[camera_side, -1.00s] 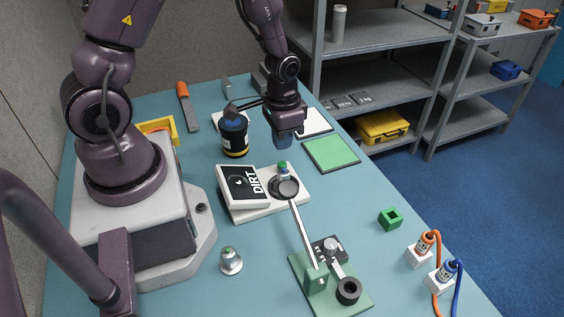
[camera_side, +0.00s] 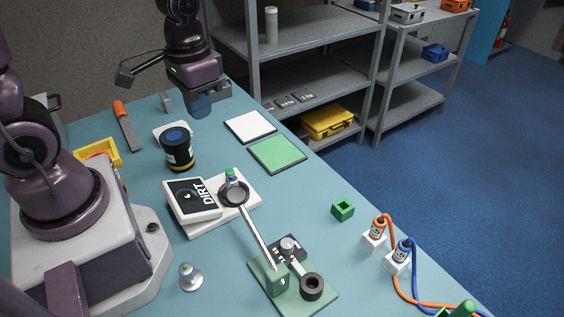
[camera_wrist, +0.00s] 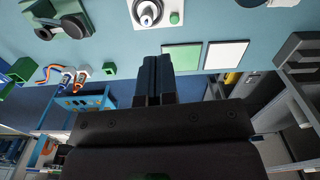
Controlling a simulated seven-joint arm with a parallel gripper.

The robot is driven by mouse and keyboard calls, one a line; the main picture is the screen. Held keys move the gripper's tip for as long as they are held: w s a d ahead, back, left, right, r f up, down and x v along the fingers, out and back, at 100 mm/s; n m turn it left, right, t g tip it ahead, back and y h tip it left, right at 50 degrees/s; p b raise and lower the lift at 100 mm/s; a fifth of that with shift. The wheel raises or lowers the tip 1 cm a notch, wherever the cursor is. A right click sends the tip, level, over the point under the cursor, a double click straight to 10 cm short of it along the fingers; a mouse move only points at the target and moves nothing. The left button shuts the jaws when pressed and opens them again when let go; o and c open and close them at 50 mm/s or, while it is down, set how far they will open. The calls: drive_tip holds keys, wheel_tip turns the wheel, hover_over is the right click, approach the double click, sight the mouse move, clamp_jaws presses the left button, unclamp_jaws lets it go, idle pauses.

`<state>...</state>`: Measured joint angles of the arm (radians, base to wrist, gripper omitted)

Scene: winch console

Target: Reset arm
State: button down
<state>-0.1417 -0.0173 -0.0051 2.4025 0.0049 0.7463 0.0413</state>
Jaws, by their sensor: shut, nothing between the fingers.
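My gripper (camera_side: 200,106) hangs over the far end of the blue table, beyond the dark canister (camera_side: 177,149). In the wrist view its two blue fingers (camera_wrist: 153,64) are together with nothing between them. The fingers are apart from the objects on the table. The winch console (camera_side: 292,288) is a green plate at the near side with a dark ring and a silver knob on it.
Green (camera_side: 278,154) and white (camera_side: 250,126) panels lie flat near the right edge. A green block (camera_side: 342,210) and orange and blue plugs (camera_side: 400,252) are at the right. Grey shelves (camera_side: 317,85) stand beyond the table.

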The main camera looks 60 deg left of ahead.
drive_tip(key=s+d+r+t, duration=0.1)
drive_tip(key=s+r+t, duration=0.1)
drive_tip(key=r, duration=0.4)
drive_tip(key=s+d+r+m+t, duration=0.1)
drive_tip(key=s+d+r+t, duration=0.1)
drive_tip(key=r, duration=0.5)
drive_tip(key=shift+s+d+t, duration=0.25)
drive_tip(key=shift+s+t, duration=0.3)
drive_tip(key=shift+t, duration=0.15)
